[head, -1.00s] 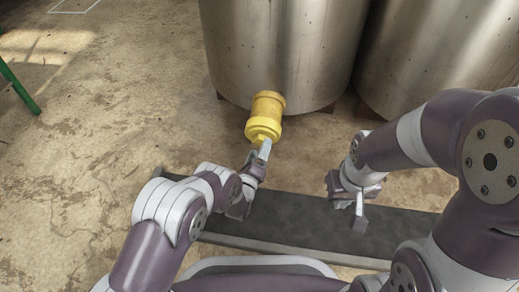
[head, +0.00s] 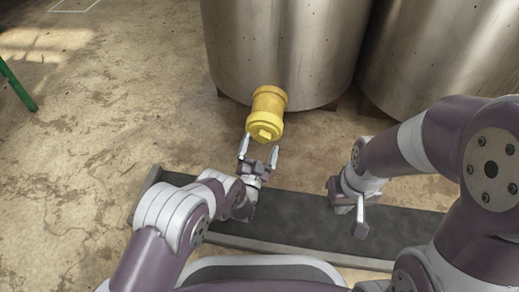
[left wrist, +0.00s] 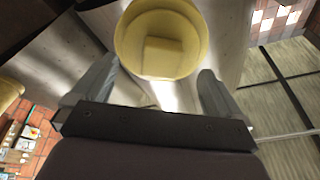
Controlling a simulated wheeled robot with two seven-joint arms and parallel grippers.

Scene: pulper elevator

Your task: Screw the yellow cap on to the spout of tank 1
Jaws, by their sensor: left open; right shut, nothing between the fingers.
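The yellow cap (head: 264,129), with a square knob on its end, sits at the front end of the yellow spout (head: 269,101) low on the left steel tank (head: 285,45). I cannot tell how tightly it is seated. In the left wrist view the cap's round face and knob (left wrist: 165,55) show ahead. My left gripper (head: 258,149) is open just in front of the cap, its fingers (left wrist: 157,75) apart and nothing held between them. My right gripper (head: 360,222) is shut and empty, off to the right over the dark platform. No tank number is readable.
A second steel tank (head: 432,60) stands close on the right. A long dark platform (head: 290,210) lies between me and the tanks. A green post (head: 18,85) is at far left. The concrete floor (head: 90,150) on the left is clear.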

